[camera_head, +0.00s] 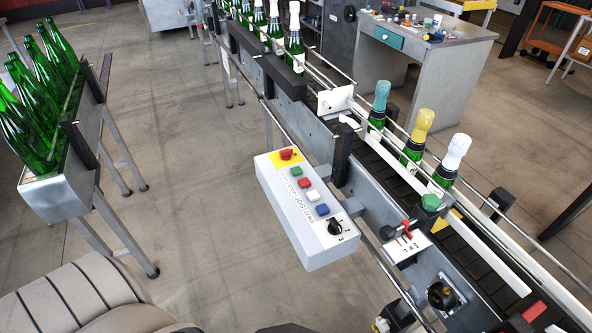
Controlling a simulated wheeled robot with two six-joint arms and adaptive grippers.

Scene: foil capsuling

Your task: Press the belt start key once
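A white control box (310,215) is mounted at the near side of the conveyor, in the middle of the head view. Its top carries a row of square keys: green (296,171), red (305,183), white (313,196) and blue (322,209). A red mushroom button (286,154) on a yellow plate is at the far end, and a black rotary knob (335,227) is at the near end. Small lettering runs beside the keys; I cannot read which is belt start. Nothing covers the keys. Neither gripper shows in the view.
The conveyor belt (376,169) runs diagonally behind the box. Bottles with teal (380,95), yellow (420,130) and white (455,152) tops stand along it, between rails. A metal rack (60,190) of green bottles stands at left. Open floor (190,170) lies between rack and box.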

